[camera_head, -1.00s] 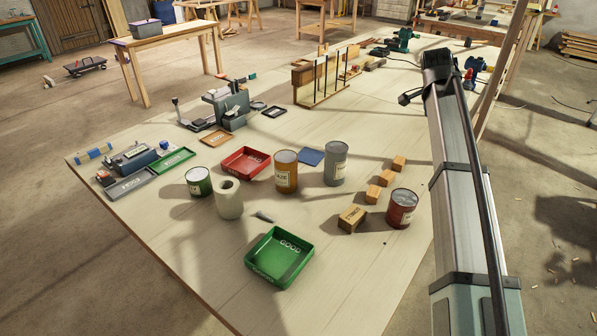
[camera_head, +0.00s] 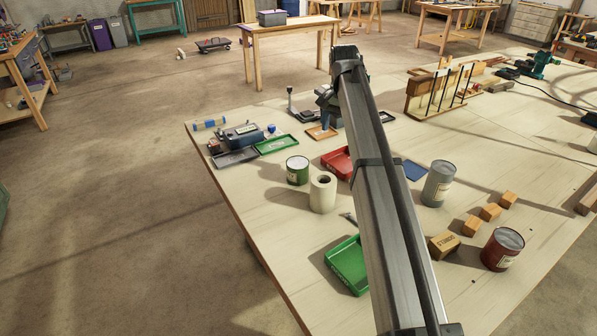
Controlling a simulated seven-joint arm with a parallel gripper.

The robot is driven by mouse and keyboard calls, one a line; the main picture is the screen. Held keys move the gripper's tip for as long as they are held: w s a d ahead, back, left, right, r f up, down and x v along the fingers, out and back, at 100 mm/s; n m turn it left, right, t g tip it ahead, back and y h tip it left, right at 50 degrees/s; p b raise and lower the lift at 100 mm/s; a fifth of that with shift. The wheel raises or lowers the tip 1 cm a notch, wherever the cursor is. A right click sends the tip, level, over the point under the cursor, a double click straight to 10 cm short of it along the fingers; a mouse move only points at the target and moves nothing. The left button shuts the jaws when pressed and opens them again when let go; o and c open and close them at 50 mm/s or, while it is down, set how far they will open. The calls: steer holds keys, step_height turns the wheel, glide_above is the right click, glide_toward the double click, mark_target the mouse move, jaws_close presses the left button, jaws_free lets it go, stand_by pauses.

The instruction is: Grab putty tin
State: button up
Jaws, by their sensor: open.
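Several tins stand upright on the pale workbench (camera_head: 455,150); their labels are too small to read, so I cannot tell which is the putty tin. A green tin (camera_head: 297,171) stands left of my arm. A grey tin (camera_head: 438,184) and a dark red tin (camera_head: 502,250) stand to its right. The orange tin seen earlier is hidden behind my arm. My gripper (camera_head: 326,97) is the small dark end beyond the arm's elbow, in front of the grey bench machine. It is open, with its fingers poorly visible, and is apart from all the tins.
A pale roll (camera_head: 323,193) stands beside the green tin. A green tray (camera_head: 347,266) and a red tray (camera_head: 337,162) are partly covered by my arm. Wooden blocks (camera_head: 471,226) lie between the grey and dark red tins. A slotted wooden rack (camera_head: 436,95) stands farther back.

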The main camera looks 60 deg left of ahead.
mark_target(298, 162)
steer(key=s+a+f+n+g, duration=0.1)
steer(key=s+a+n, duration=0.15)
steer(key=s, duration=0.35)
steer(key=s+a+n, duration=0.1)
steer(key=s+a, duration=0.3)
steer(key=s, duration=0.1)
steer(key=shift+m, duration=0.25)
steer(key=f, duration=1.4)
steer(key=shift+d, duration=0.2)
steer(key=shift+r, duration=0.1)
steer(key=c, duration=1.1)
steer(key=shift+c, duration=0.2)
